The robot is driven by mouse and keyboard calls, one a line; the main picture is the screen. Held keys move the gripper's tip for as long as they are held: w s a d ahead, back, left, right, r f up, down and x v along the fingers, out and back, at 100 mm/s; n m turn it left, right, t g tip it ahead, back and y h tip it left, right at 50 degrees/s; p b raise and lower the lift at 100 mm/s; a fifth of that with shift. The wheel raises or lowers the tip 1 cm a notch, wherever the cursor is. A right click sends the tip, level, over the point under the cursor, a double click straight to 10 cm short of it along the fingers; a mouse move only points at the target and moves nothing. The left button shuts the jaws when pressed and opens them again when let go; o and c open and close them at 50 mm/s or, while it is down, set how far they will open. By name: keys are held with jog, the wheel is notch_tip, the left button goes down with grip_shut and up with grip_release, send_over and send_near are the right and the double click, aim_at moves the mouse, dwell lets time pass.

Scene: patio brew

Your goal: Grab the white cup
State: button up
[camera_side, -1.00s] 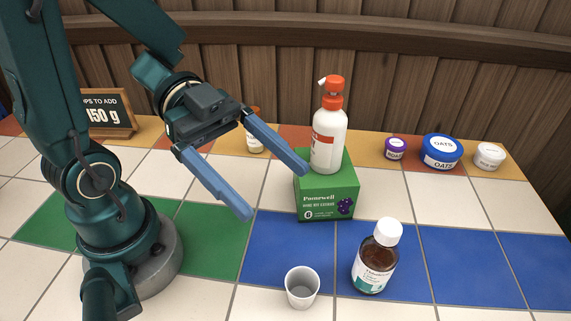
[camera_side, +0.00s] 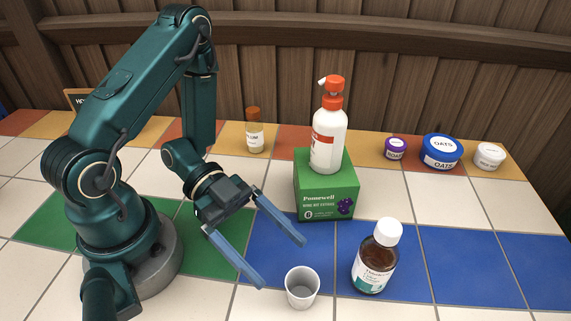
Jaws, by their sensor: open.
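The white cup (camera_side: 302,289) stands upright and looks empty on the tiled table, near the front edge of the picture. My gripper (camera_side: 284,264) is open, with its two blue fingers spread apart. The fingers point toward the cup from its upper left. The fingertips are close to the cup, behind and to its left in the picture, and nothing is between them. I cannot tell how high the fingertips are above the tiles.
A brown bottle with a white cap (camera_side: 375,258) stands just right of the cup. Behind is a green box (camera_side: 325,190) bearing a white pump bottle (camera_side: 328,138). A small orange-capped bottle (camera_side: 254,133) and several tubs, including a blue one (camera_side: 441,151), stand along the back.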

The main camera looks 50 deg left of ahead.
aim_at(314, 294)
jog(key=shift+x, duration=2.35)
jog(key=c, duration=1.4)
